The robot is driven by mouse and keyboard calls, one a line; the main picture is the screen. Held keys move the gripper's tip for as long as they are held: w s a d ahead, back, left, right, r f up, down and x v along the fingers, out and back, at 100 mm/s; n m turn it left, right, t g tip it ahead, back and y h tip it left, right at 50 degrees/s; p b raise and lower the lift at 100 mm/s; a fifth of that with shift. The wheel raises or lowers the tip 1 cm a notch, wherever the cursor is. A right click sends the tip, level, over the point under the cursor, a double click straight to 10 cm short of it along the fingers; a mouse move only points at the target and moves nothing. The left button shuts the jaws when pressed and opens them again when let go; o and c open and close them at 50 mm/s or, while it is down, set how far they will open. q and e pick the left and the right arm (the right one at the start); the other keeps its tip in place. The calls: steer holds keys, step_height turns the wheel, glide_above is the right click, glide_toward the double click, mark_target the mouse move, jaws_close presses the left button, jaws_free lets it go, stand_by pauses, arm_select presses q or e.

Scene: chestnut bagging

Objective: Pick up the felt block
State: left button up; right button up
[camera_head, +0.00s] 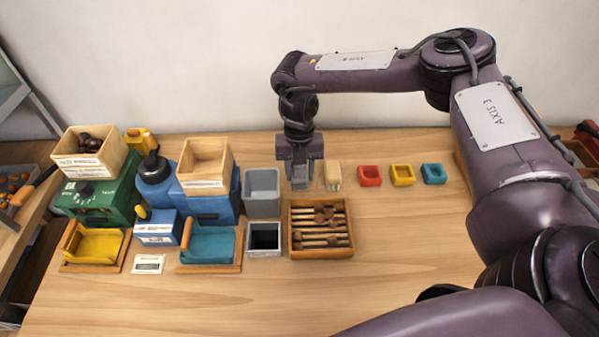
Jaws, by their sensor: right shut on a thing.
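My right gripper (300,180) points straight down at the back of the table. It is shut on a small grey block, which I take to be the felt block (299,178); the fingers hide most of it. It is low, at or close to the tabletop, and I cannot tell whether it touches it. My left gripper is not in view.
A grey bin (262,190) is close on the left. A wooden rack (320,253) of hammer-like tools lies in front. The front right tabletop is clear.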

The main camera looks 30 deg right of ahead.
mark_target(299, 168)
step_height(299, 168, up, 8)
steer(key=shift+w+f+b, duration=0.1)
steer(key=shift+f+b, duration=0.1)
steer(key=shift+b, duration=0.55)
step_height(299, 168, up, 12)
steer(key=p, duration=0.2)
